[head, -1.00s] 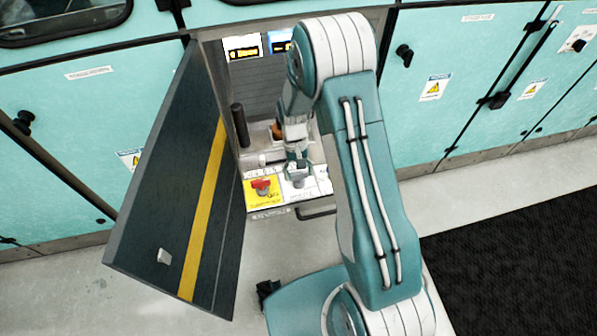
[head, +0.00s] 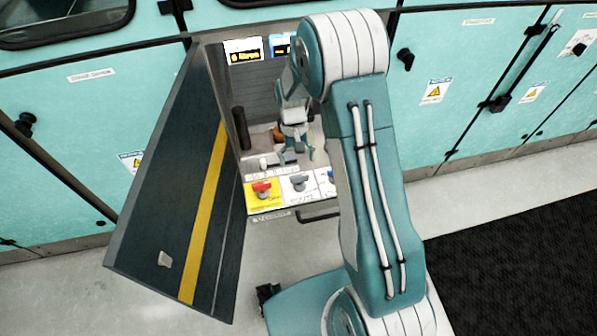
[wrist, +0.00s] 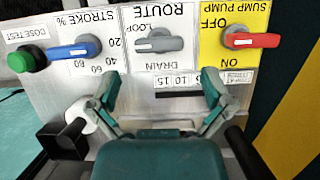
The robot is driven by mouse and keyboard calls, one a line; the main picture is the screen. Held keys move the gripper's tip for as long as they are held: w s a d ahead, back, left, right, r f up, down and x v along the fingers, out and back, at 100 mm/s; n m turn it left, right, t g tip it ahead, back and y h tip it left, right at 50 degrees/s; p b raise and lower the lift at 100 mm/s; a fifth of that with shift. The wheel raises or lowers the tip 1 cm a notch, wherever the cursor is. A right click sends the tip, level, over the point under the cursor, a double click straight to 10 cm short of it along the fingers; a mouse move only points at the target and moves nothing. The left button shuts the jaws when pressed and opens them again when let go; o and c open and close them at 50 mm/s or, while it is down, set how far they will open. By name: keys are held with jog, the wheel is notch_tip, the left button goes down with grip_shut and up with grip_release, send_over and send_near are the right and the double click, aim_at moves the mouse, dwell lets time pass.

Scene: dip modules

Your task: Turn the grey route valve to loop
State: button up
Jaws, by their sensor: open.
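The grey route valve (wrist: 160,44) sits on a white panel between the words LOOP and DRAIN. In the wrist view, where the lettering is upside down, its handle lies roughly level, white-tipped end to the left, just below LOOP. I cannot tell whether it sits exactly at a mark. The valve also shows in the head view (head: 300,183), uncovered. My gripper (wrist: 162,82) is open and empty, its fingers spread and apart from the valve. In the head view my gripper (head: 293,155) is behind and above the valve row.
A red sump pump handle (wrist: 250,40) and a blue stroke handle (wrist: 75,50) flank the valve. A green dose test button (wrist: 20,60) is beyond the blue one. A dark open cabinet door (head: 170,200) stands at the left of the recess.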

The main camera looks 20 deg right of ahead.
jog(key=v, duration=0.6)
jog(key=shift+r, duration=0.2)
jog(key=shift+w, duration=0.1)
jog(key=s+r+t, duration=0.3)
jog(key=s+r, duration=0.1)
jog(key=r, duration=0.5)
jog(key=s+r+t, duration=0.2)
jog(key=s+r, duration=0.3)
jog(key=r, duration=0.3)
jog(key=s+d+r+t, duration=0.1)
jog(key=s+r+t, duration=0.4)
jog(key=s, duration=0.9)
jog(key=shift+d+r+n, duration=0.25)
jog(key=shift+r+n, duration=0.05)
jog(key=shift+r, duration=0.45)
